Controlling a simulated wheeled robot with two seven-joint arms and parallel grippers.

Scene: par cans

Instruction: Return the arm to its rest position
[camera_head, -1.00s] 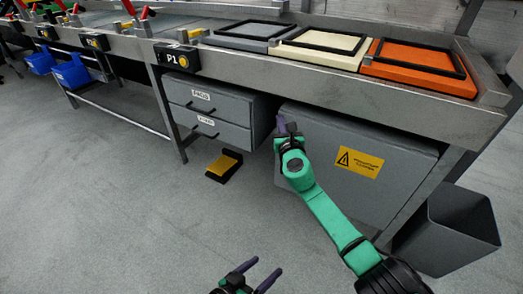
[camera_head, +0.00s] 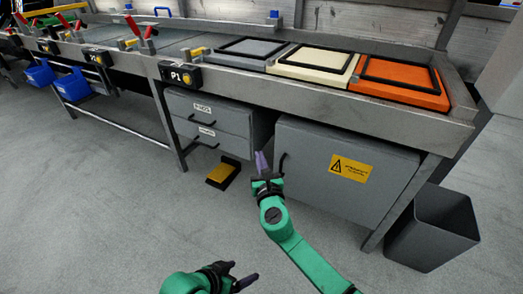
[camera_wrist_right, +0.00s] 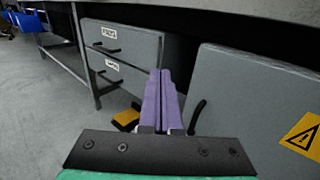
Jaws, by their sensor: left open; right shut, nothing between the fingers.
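My right gripper (camera_head: 261,162) is shut and empty, in front of the grey cabinet door and beside its black handle. In the right wrist view its purple fingers (camera_wrist_right: 160,98) lie together, with nothing between them. My right arm is green and reaches in from the bottom of the head view. My left gripper (camera_head: 245,275) is open and empty, low over the bare floor at the bottom of the head view.
A steel bench carries grey (camera_head: 247,53), cream (camera_head: 312,64) and orange (camera_head: 403,82) framed pads. Below it are a drawer unit (camera_head: 209,125) and a closed cabinet (camera_head: 341,176). A yellow-black pedal (camera_head: 223,173) is on the floor. A grey bin (camera_head: 433,225) stands right.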

